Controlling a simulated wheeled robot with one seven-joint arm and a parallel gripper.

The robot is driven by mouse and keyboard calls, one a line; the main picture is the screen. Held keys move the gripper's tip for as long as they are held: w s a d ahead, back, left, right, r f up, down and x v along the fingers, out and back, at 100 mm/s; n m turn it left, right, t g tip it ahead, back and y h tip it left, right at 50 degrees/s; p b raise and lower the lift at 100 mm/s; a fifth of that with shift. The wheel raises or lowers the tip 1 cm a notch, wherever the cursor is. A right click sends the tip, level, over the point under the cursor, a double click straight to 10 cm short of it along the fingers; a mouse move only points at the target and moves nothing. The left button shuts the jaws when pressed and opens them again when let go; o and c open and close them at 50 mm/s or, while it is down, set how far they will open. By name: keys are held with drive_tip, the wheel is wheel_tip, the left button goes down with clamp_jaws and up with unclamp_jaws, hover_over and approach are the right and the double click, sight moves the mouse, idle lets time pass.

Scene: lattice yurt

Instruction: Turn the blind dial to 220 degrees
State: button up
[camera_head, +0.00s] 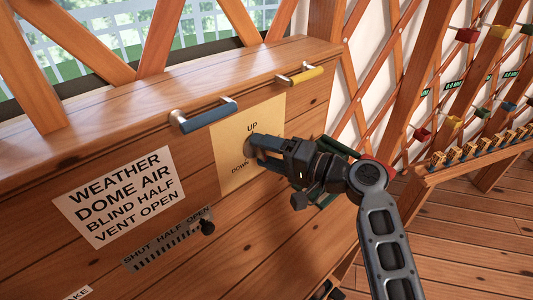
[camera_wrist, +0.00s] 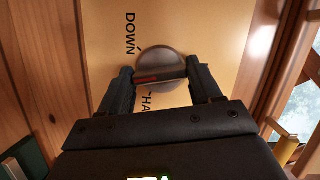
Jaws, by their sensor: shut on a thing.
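The blind dial (camera_wrist: 165,62) is a round grey metal knob with a raised dark bar across it. The left part of the bar carries a reddish mark. My gripper (camera_wrist: 161,78) is shut on the dial, one finger at each end of the bar. In the head view my gripper (camera_head: 262,147) hides most of the dial.
Above the plate are a blue-gripped handle (camera_head: 207,116) and a yellow-gripped handle (camera_head: 302,75). A sign (camera_head: 122,196) reads WEATHER DOME AIR, BLIND HALF, VENT OPEN. Below is a slider with a black knob (camera_head: 207,227), marked SHUT HALF OPEN. A shelf with several small pieces (camera_head: 480,147) stands right.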

drive_tip(key=m, duration=0.1)
drive_tip(key=m+y, duration=0.1)
drive_tip(key=m, duration=0.3)
drive_tip(key=shift+f+t+b, duration=0.25)
drive_tip(key=shift+t+b, duration=0.1)
drive_tip(key=shift+t, duration=0.05)
drive_tip(key=m+t+y, duration=0.1)
drive_tip(key=m, duration=0.4)
drive_tip(key=shift+m, duration=0.4)
drive_tip(key=shift+t, duration=0.4)
drive_tip(key=o, duration=1)
drive_tip(key=v, duration=0.8)
drive_tip(key=shift+b, duration=0.4)
